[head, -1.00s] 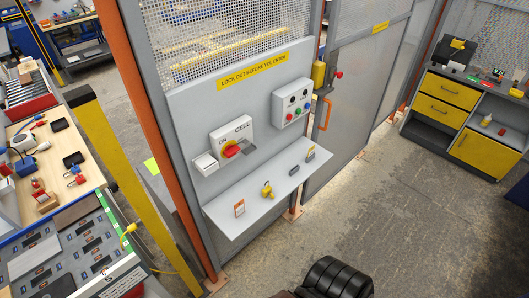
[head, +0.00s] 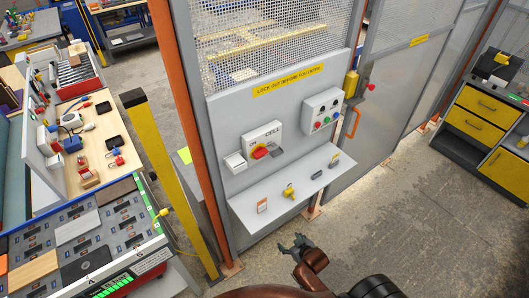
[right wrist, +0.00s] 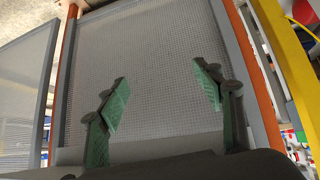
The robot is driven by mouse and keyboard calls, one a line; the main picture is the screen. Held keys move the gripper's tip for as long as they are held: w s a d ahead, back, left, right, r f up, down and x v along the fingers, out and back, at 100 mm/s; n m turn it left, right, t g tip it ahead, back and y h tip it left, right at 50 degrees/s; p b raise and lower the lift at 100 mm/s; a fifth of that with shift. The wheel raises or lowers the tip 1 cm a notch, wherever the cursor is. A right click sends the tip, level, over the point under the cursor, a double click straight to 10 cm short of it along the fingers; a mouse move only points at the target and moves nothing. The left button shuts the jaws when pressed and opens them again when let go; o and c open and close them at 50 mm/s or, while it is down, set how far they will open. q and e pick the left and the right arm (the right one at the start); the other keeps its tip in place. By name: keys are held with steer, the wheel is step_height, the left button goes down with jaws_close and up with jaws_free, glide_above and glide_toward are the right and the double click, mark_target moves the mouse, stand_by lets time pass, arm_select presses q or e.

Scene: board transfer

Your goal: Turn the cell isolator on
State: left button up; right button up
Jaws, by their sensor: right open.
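The cell isolator (head: 262,143) is a pale box marked CELL with a red rotary handle (head: 260,152) on a yellow plate. It is mounted on the grey panel above a shelf. My right gripper (head: 298,244) is in front of and below the shelf, apart from the panel, with its jaws open and empty. In the right wrist view its two green-padded fingers (right wrist: 160,88) stand wide apart before the mesh fence. The isolator cannot be made out in the right wrist view. My left gripper is not in view.
A shelf (head: 275,217) under the isolator holds a yellow padlock-like item (head: 290,191), an orange-and-white tag (head: 262,205) and small dark items. A button box (head: 322,108) is right of the isolator. A yellow post (head: 165,180) and workbench stand left. Open floor lies right.

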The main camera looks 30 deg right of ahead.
steer(key=w+r, duration=0.1)
steer(key=r, duration=0.4)
steer(key=w+r+t+p, duration=0.1)
steer(key=r, duration=0.4)
steer(key=w+r+t, duration=0.1)
steer(key=r, duration=0.4)
steer(key=shift+w+r+p, duration=0.35)
steer(key=shift+w+p, duration=0.05)
steer(key=t+y+p, duration=0.2)
steer(key=t, duration=0.5)
glide_toward(263, 155)
steer(key=w, duration=0.2)
steer(key=shift+n, duration=0.4)
steer(key=w, duration=0.4)
steer(key=w+p, duration=0.1)
steer(key=w, duration=0.1)
steer(key=shift+w+a+f, duration=0.1)
steer(key=shift+a+f, duration=0.1)
steer(key=shift+a, duration=0.1)
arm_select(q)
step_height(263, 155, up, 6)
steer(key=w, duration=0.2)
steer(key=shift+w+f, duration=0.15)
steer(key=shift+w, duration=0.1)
arm_select(e)
steer(key=shift+w, duration=0.75)
steer(key=shift+c, duration=0.3)
